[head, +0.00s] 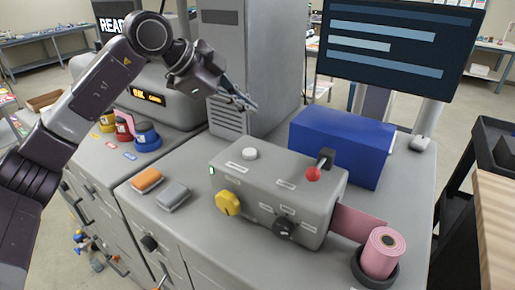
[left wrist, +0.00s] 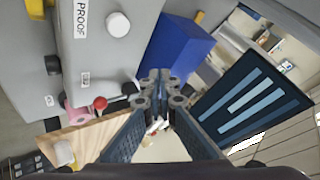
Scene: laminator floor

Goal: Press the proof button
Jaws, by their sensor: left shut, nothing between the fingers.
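The proof button is a white round knob (head: 250,153) on top of the grey control box (head: 270,170). In the left wrist view the white button (left wrist: 118,24) sits beside a label reading PROOF (left wrist: 81,20). My left gripper (head: 250,106) is shut and empty, above and behind the button in the head view, apart from it. In the left wrist view its closed fingers (left wrist: 158,84) point away from the button, which lies up and to the left of them. My right gripper is in neither view.
The box also carries a yellow knob (head: 228,203), a black knob (head: 284,228) and a red-tipped lever (head: 314,173). A blue block (head: 340,148) stands behind it, a pink roll (head: 382,252) at right. A monitor (head: 400,45) and a grey tower (head: 240,60) rise behind.

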